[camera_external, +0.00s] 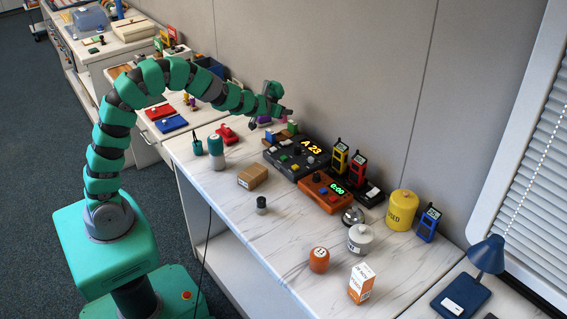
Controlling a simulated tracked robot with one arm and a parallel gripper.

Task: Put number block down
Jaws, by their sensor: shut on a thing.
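My gripper (283,113) is at the end of my green arm, raised over the back of the marble-topped counter near the wall. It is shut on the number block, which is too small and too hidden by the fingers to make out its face. Small coloured blocks, among them a green one (292,127), show just below the gripper, at the back left of a dark console (283,161) with a yellow display reading "A 23". I cannot tell the exact gap between gripper and blocks.
An orange timer box (318,194) and red and yellow handheld devices stand right of the console. A cardboard box (252,177), a black-topped jar (262,204) and a teal-topped canister (216,146) stand in front. The counter's front middle is clear.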

